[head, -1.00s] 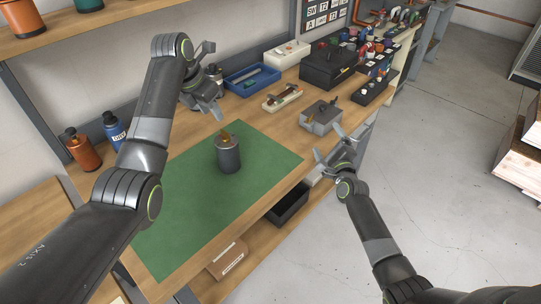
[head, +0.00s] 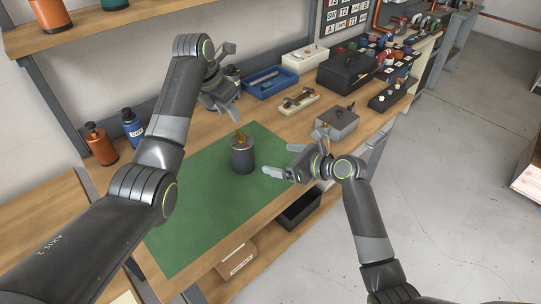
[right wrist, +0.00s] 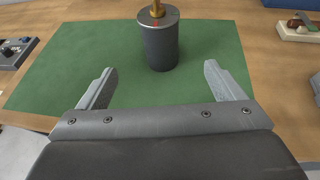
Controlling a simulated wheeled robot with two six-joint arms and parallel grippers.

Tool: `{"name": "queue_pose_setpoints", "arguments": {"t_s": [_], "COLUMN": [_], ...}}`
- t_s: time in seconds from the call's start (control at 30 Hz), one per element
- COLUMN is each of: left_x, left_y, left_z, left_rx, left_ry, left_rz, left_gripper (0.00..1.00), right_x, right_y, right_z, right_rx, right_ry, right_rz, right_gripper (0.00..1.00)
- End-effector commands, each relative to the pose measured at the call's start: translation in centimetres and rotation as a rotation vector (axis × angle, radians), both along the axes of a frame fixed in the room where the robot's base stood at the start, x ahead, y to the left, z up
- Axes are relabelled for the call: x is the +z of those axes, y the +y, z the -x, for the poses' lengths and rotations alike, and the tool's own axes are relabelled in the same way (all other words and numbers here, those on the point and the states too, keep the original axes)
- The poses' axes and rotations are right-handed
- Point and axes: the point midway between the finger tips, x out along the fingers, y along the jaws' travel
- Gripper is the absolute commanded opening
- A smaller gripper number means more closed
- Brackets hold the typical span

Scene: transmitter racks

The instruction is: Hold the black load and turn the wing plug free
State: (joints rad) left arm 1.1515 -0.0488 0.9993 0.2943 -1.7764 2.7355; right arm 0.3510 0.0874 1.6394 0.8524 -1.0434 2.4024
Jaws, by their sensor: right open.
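The black load (head: 243,160) is a dark grey cylinder standing upright on the green mat (head: 195,225). The brass wing plug (head: 240,138) sits in its top. In the right wrist view the load (right wrist: 159,46) stands ahead of the fingertips, centred between them, and the plug (right wrist: 157,11) is cut by the top edge. My right gripper (head: 284,160) is open and empty, just right of the load, its fingers pointing at it without touching. My left gripper (head: 233,93) is above the bench, behind the load, and appears open and empty.
Behind the mat are a blue tray (head: 263,92), a white box (head: 304,63) and a black case (head: 347,72). A grey box (head: 339,123) stands right of the mat. Two bottles (head: 101,145) stand at the left. The mat around the load is clear.

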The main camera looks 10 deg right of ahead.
Motion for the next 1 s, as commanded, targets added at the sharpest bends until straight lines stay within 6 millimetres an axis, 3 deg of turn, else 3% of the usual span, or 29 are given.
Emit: {"name": "queue_pose_setpoints", "arguments": {"t_s": [1.0], "left_x": [0.0], "left_y": [0.0], "left_z": [0.0], "left_rx": [0.000], "left_ry": [0.000], "left_rz": [0.000], "left_gripper": [0.36], "right_x": [-5.2], "right_y": [8.9], "right_z": [-8.9], "right_rx": [0.000], "right_ry": [0.000], "right_rz": [0.001], "right_gripper": [0.88]}}
